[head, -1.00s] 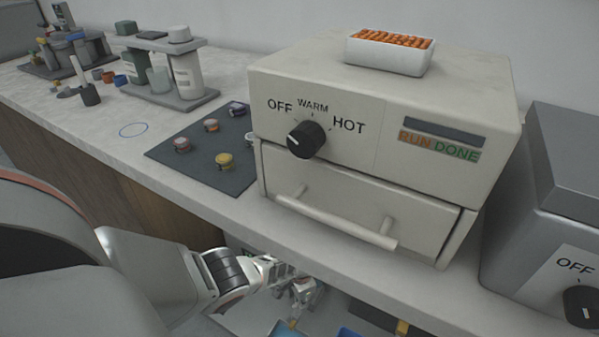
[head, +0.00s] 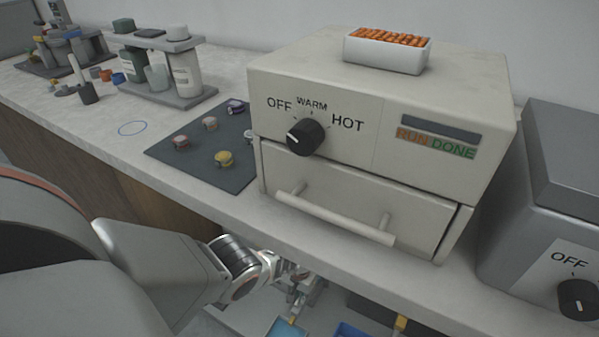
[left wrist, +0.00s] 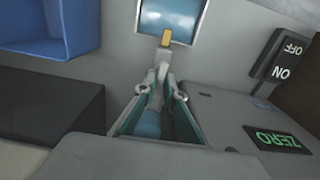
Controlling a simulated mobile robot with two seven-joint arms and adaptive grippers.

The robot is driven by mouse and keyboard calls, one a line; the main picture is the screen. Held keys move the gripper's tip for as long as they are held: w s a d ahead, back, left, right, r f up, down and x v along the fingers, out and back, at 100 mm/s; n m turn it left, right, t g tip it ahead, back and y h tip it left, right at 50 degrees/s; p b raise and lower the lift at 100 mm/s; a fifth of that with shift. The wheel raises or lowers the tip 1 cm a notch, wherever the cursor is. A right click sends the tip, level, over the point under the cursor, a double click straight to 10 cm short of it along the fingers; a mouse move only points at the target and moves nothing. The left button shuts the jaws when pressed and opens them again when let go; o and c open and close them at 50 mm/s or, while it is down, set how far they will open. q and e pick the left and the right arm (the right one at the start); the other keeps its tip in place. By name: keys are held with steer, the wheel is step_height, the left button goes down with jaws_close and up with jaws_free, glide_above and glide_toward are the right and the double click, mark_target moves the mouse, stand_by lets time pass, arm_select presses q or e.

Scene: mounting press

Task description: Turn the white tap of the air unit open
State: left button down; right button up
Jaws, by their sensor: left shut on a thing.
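My left gripper (head: 301,287) reaches down past the front edge of the bench to a lower level, where it shows small and partly behind the bench edge. In the left wrist view my left gripper (left wrist: 162,86) has its fingers close together. The rest of the air unit cannot be made out clearly. My right gripper is not in view.
Below are blue trays, one in the wrist view (left wrist: 50,25). A grey device (left wrist: 245,125) with an ON/OFF switch and ZERO label lies close by the gripper.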

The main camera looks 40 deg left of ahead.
arm_select(q)
steer(key=shift+s+f, duration=0.1)
steer(key=c, duration=2.1)
jaws_free()
steer(key=shift+c, duration=0.2)
steer(key=shift+r, duration=0.25)
steer(key=shift+w+r, duration=0.2)
steer(key=shift+r, duration=0.15)
steer(key=shift+s+r, duration=0.15)
steer(key=shift+r, duration=3.05)
